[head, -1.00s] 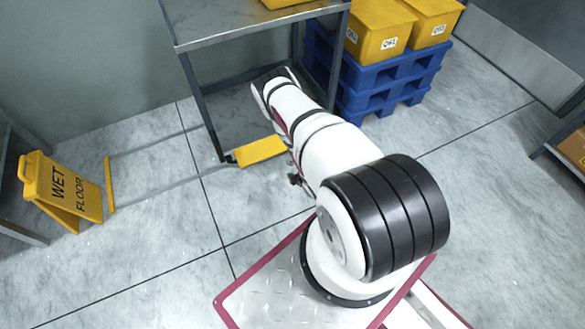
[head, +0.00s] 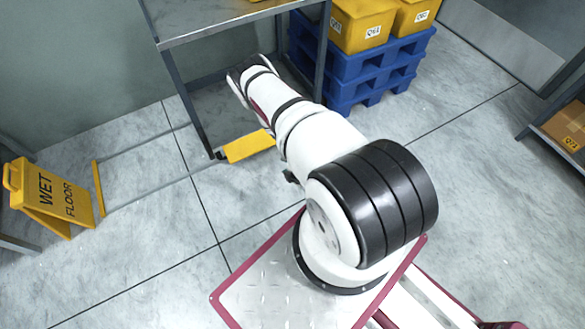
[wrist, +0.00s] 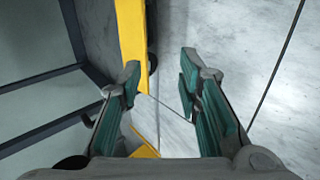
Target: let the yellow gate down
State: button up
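A yellow bar or panel (head: 248,146), which may be the yellow gate, is low beside the foot of the grey table's leg in the head view. My arm hides its right end. A thin yellow bar (head: 98,188) farther left is joined towards it by two faint grey lines. I cannot tell which one is the gate. In the wrist view a yellow strip (wrist: 131,35) runs up beyond my left finger, and a smaller yellow piece (wrist: 145,133) shows low beyond the finger gap. My gripper (wrist: 160,85) is open and empty. In the head view my arm mostly hides it.
A grey metal table (head: 240,25) stands behind my arm. Yellow bins (head: 358,28) sit on stacked blue pallets (head: 362,75) at its right. A yellow wet-floor sign (head: 50,195) stands at the left. The floor at front left is clear.

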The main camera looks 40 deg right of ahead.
jog(key=v, duration=0.6)
jog(key=shift+s+r, duration=0.1)
jog(key=shift+c, duration=0.5)
